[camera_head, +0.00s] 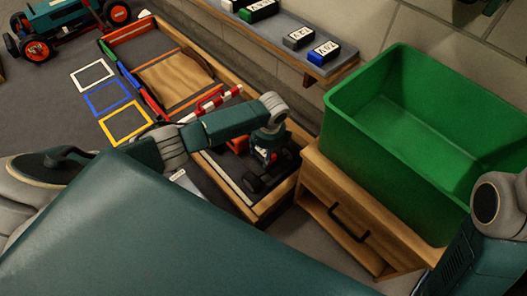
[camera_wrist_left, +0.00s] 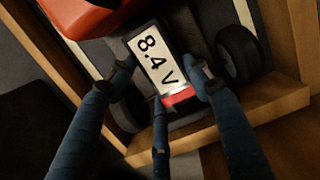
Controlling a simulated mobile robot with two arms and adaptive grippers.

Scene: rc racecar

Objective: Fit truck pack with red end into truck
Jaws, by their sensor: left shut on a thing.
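The truck pack (camera_wrist_left: 155,60) has a white "8.4 V" label and a red end (camera_wrist_left: 180,97) towards the bottom of the left wrist view. My left gripper (camera_wrist_left: 162,85) is shut on it, with fingers on both sides and near the red end. The pack lies over the dark bed of the truck (camera_wrist_left: 240,55), between its orange-red body and the wooden edge. I cannot tell how deep the pack sits. In the head view my left gripper (camera_head: 268,153) points down over the truck (camera_head: 254,184), hiding much of it and the pack. My right gripper is out of view.
The truck stands at the near end of a wood-edged track box (camera_head: 262,208). A green bin (camera_head: 370,150) rests on a wooden drawer cabinet (camera_head: 335,205) to the right. Several labelled packs lie on a shelf (camera_head: 330,68) behind. A teal car (camera_head: 65,18) stands top left.

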